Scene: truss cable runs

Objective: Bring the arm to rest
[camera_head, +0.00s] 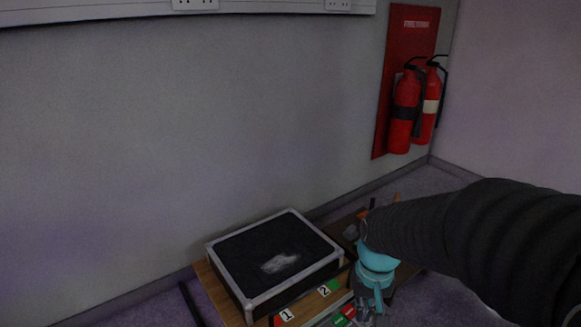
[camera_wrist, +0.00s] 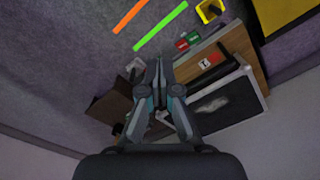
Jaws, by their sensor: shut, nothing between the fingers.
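My arm (camera_head: 490,240) comes in from the right in the head view, in a dark ribbed sleeve with a turquoise wrist joint (camera_head: 376,262). My gripper points down beside the right end of a low wooden bench. In the wrist view my gripper (camera_wrist: 157,66) is seen from behind, its fingers together and nothing between them. It is over or near the floor beside the bench; its exact height cannot be told.
A silver-edged black case (camera_head: 225,243) lies on the wooden bench (camera_head: 212,283) with labels 1 and 2. In the wrist view an orange strip (camera_wrist: 130,15), a green strip (camera_wrist: 160,27) and a yellow container (camera_wrist: 209,11) lie on carpet. Fire extinguishers (camera_head: 406,110) hang on the wall.

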